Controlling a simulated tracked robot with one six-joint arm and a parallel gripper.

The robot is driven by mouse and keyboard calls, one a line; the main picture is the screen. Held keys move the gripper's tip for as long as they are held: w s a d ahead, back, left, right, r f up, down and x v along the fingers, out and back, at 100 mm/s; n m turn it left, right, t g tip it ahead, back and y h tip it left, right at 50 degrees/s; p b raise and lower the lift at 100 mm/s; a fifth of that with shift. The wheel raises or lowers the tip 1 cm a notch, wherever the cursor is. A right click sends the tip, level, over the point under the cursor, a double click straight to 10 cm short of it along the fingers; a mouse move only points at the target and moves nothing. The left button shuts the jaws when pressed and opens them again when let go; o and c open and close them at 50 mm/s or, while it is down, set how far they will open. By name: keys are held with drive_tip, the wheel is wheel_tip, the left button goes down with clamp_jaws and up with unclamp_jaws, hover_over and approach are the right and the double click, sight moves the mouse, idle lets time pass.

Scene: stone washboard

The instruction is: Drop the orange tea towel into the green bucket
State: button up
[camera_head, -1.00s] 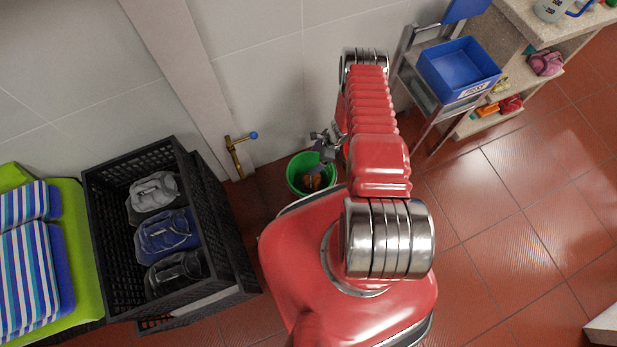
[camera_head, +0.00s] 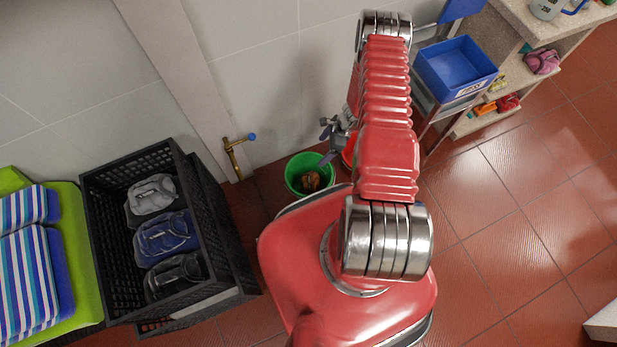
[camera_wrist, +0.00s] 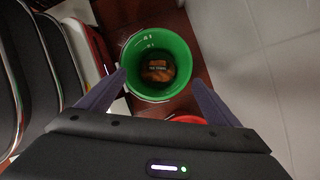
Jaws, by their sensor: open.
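The green bucket (camera_head: 291,171) stands on the floor beside my base, near the wall. It also shows in the wrist view (camera_wrist: 136,52), seen from above. An orange-brown thing (camera_head: 309,182), which looks like the orange tea towel, lies inside at the bottom; in the wrist view it (camera_wrist: 158,70) bears a dark band with small lettering. My gripper (camera_head: 328,143) is open and empty, above and beyond the bucket in the head view. In the wrist view its two fingers (camera_wrist: 158,82) are spread to either side of the bucket's lower part.
A red round rim (camera_head: 349,152) shows close to the bucket, partly behind my arm. A brass pipe with a blue tap handle (camera_head: 251,137) stands at the wall. Black crates (camera_head: 215,220) are at left. A blue bin (camera_head: 457,68) on a stand and shelves are at right.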

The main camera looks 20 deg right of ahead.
drive_tip(key=shift+v, duration=1.85)
drive_tip(key=shift+a, duration=0.1)
drive_tip(key=s+a+n+g+y, duration=0.1)
drive_tip(key=s+a+n, duration=0.1)
drive_tip(key=s+a, duration=0.15)
drive_tip(key=s+a+r+n+g+h, duration=0.15)
drive_tip(key=r+n, duration=0.55)
drive_tip(key=r, duration=1)
drive_tip(key=a+r+n, duration=0.3)
drive_tip(key=r+n, duration=0.3)
drive_tip(key=r, duration=1.2)
drive_tip(key=s+a+r+n+t+h, duration=0.1)
drive_tip(key=s+a+r+n+t, duration=0.1)
drive_tip(key=r, duration=0.8)
drive_tip(key=s+a+r+n+t+h, duration=0.1)
drive_tip(key=s+a+r+n+t, duration=0.1)
drive_tip(key=r, duration=0.8)
drive_tip(key=s+a+r+n+t+h, duration=0.2)
drive_tip(key=s+a+r+n+t, duration=0.1)
drive_tip(key=s+r, duration=0.4)
wheel_tip(320, 180, up, 3)
drive_tip(key=shift+a+n, duration=0.5)
drive_tip(key=shift+n, duration=0.4)
